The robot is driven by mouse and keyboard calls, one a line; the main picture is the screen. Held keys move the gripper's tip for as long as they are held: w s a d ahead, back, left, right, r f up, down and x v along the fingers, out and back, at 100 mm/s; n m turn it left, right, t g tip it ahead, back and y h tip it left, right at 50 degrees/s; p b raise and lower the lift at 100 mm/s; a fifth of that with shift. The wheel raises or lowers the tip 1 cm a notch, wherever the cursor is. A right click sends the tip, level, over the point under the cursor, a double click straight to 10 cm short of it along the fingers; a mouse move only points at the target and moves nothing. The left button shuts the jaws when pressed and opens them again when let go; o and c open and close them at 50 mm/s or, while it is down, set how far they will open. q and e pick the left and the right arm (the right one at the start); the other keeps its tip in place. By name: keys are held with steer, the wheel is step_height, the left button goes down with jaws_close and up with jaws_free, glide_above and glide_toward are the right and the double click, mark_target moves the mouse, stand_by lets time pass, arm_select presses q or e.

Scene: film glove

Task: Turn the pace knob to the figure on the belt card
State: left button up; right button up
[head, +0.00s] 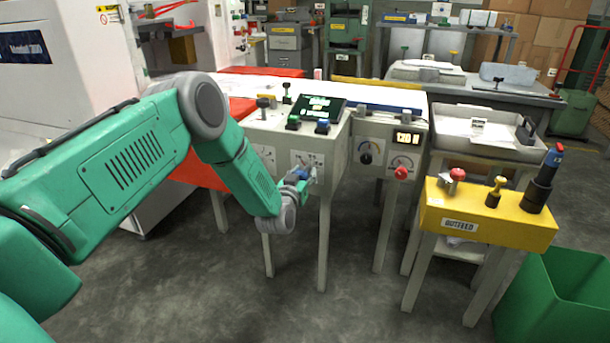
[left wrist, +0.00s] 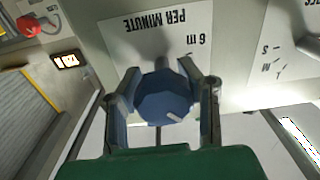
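The pace knob is a blue faceted knob (left wrist: 165,97) on a pale panel face in the left wrist view. A white dial plate (left wrist: 170,35) behind it shows "PER MINUTE" and "6 m", upside down. A pale mark shows on the knob's near face. My left gripper (left wrist: 164,88) has a finger on each side of the knob, and both appear to touch it. In the head view my left gripper (head: 300,180) is at the front of the pale machine (head: 342,150), over the knob. I cannot pick out a belt card with a readable figure. My right gripper is not in view.
Right of the knob, a panel carries a lit display (head: 408,138), a black knob (head: 366,158) and a red knob (head: 401,173). A yellow outfeed box (head: 485,226) with several controls stands farther right, beside a green bin (head: 555,295). Open floor lies in front.

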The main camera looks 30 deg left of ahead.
arm_select(q)
steer(key=shift+d, duration=0.2)
jaws_close()
steer(key=shift+a+f, duration=0.3)
steer(key=shift+a, duration=0.15)
steer(key=shift+d, duration=0.1)
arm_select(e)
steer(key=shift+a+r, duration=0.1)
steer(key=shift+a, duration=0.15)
